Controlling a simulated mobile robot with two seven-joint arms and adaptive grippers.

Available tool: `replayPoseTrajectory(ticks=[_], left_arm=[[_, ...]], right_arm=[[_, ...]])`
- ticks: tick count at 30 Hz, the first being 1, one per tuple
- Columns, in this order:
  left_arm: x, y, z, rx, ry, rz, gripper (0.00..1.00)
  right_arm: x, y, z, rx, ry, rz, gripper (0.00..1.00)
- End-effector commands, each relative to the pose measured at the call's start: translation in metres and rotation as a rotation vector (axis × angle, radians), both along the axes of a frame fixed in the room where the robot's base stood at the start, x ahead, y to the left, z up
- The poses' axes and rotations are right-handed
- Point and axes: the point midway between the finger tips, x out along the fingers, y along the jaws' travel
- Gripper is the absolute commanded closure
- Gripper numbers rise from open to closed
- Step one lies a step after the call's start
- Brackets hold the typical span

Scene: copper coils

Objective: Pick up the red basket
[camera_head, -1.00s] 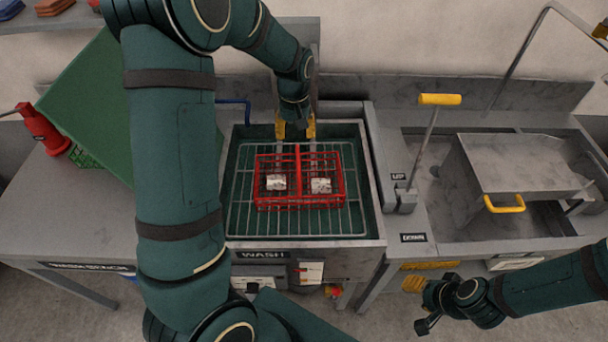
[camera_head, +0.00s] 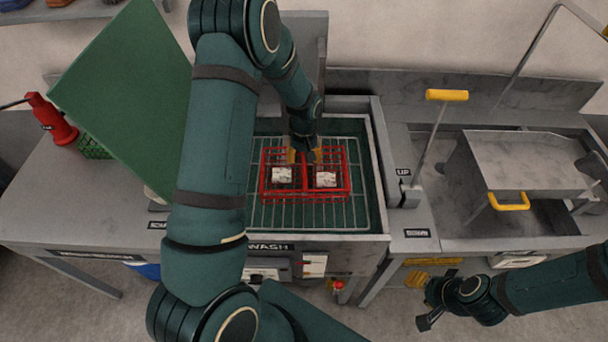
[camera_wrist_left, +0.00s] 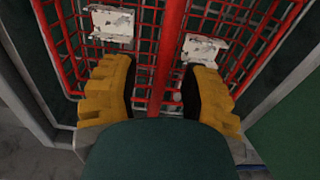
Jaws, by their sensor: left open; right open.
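The red basket (camera_head: 308,193), a wire basket with a middle divider, stands on the rack in the wash basin. It holds two whitish blocks, one on each side of the divider. My left gripper (camera_head: 305,157) is over the basket's back part, with yellow fingers open. In the left wrist view the fingers (camera_wrist_left: 160,90) are spread on either side of the basket's red middle bar (camera_wrist_left: 169,50), with gaps to it. Whether they touch the basket cannot be told. My right gripper (camera_head: 433,305) is at the lower right, away from the basin.
The wash basin (camera_head: 381,195) has raised walls around the basket. To its right are a lever with a yellow handle (camera_head: 447,95) and a metal hood (camera_head: 520,165). A green panel (camera_head: 125,95) tilts at the left, beside a red bottle (camera_head: 52,120).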

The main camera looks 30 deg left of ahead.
Motion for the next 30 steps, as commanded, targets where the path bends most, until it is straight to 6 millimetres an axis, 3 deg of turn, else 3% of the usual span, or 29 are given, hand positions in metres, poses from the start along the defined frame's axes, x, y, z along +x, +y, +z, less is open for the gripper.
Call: replayPoseTrajectory(ticks=[8,12,24,30], left_arm=[[0.0,0.0,-0.002,0.0,-0.001,0.0,0.52],[0.0,0.0,-0.002,0.0,-0.001,0.0,1.0],[0.001,0.0,0.0,-0.001,-0.003,0.0,1.0],[0.001,0.0,0.025,0.0,-0.007,0.001,1.0]], right_arm=[[0.0,0.0,0.0,0.0,0.0,0.0,0.53],[0.0,0.0,0.0,0.0,0.0,0.0,0.53],[0.0,0.0,0.0,0.0,0.0,0.0,0.53],[0.0,0.0,-0.001,0.0,0.0,0.0,0.53]])
